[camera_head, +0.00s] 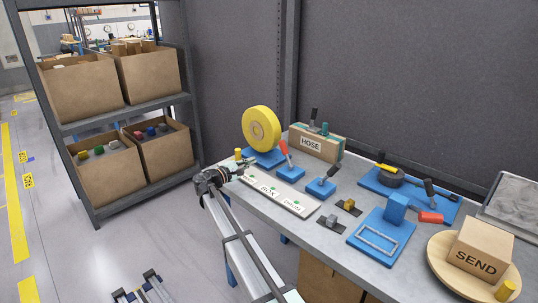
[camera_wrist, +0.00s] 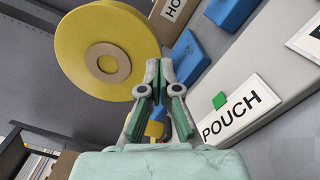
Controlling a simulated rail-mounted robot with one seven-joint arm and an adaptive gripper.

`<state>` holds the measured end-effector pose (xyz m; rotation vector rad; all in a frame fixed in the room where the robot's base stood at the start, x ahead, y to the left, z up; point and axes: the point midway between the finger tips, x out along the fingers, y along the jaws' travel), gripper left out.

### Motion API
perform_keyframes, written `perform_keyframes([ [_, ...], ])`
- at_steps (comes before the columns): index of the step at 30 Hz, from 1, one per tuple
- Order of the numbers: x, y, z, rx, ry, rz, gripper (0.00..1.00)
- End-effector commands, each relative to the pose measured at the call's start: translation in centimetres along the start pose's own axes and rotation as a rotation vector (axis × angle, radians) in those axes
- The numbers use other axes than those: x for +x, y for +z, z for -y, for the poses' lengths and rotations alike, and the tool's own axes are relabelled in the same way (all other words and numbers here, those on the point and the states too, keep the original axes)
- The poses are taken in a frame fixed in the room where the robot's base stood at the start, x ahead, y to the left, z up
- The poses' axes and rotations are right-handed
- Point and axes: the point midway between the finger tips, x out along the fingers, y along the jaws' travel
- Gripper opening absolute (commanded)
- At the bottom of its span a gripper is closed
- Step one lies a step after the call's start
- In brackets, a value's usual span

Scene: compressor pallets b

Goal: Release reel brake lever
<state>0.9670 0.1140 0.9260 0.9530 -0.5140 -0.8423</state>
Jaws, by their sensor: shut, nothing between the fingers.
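A yellow reel (camera_head: 261,128) stands upright on a blue base (camera_head: 266,158) at the left end of the bench. It fills the upper left of the wrist view (camera_wrist: 108,50). A lever with a red-orange handle (camera_head: 284,150) rises from a blue block (camera_head: 291,173) just right of the reel. No label shows which lever is the reel brake. My gripper (camera_head: 250,162) is in front of the reel's base, left of that lever. In the wrist view my gripper's fingers (camera_wrist: 158,66) are together and empty, close to the reel's edge. A yellow piece (camera_wrist: 154,129) shows behind them, low down.
A white label strip (camera_head: 270,193) lies in front; its POUCH label (camera_wrist: 238,108) shows in the wrist view. A black-handled lever (camera_head: 328,176) stands to the right. A HOSE box (camera_head: 317,143) is behind. Blue fixtures and a SEND box (camera_head: 481,249) occupy the right side.

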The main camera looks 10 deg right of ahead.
Motion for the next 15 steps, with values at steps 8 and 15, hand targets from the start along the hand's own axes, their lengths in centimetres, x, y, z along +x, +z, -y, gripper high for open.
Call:
perform_keyframes([
  [8, 2.7, 0.0, -0.1, 0.0, -0.001, 0.0, 0.0],
  [15, 7.4, 0.0, -0.2, 0.0, -0.002, 0.001, 0.0],
])
